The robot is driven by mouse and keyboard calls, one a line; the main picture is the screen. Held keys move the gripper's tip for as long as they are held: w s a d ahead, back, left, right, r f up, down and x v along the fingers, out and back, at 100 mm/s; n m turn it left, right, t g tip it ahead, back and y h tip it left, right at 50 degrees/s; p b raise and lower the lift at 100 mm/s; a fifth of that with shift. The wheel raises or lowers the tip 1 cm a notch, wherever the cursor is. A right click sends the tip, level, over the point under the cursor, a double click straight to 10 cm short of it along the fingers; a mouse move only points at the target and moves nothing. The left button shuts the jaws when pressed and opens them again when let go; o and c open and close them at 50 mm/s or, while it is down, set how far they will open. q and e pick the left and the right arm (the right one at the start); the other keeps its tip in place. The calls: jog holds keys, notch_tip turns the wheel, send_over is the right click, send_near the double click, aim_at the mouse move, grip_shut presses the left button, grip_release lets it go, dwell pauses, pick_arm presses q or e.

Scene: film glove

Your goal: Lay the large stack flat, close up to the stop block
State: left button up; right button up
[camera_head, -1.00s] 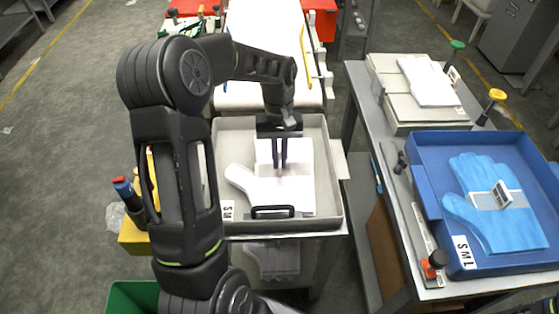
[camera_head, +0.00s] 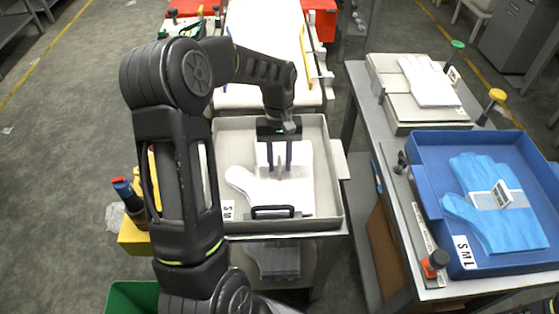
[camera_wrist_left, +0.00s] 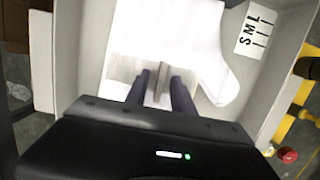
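A white glove-shaped stack (camera_head: 258,188) lies flat in the grey tray (camera_head: 333,200), its thumb to the left. It also fills the middle of the left wrist view (camera_wrist_left: 165,30), with a grey band (camera_wrist_left: 125,70) across it and a thin tab standing up. My left gripper (camera_head: 278,168) points down over the stack. Its two fingers are apart, one on each side of the tab, with gaps visible in the left wrist view (camera_wrist_left: 161,82). A black bar-shaped piece (camera_head: 272,212) is at the tray's near side; I cannot tell whether it is the stop block. My right gripper is out of view.
A blue tray (camera_head: 425,170) with a blue glove stack (camera_head: 485,200) stands on the right bench. White gloves (camera_head: 430,82) lie on a pale box behind it. A yellow holder (camera_head: 133,238) with pens is left of the grey tray, a green bin (camera_head: 130,298) below.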

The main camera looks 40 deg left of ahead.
pick_arm(q)
jog(key=p+v, duration=0.1)
jog(key=v, duration=1.1)
jog(key=shift+r, duration=0.2)
jog(key=shift+d, duration=0.1)
dwell(0.3)
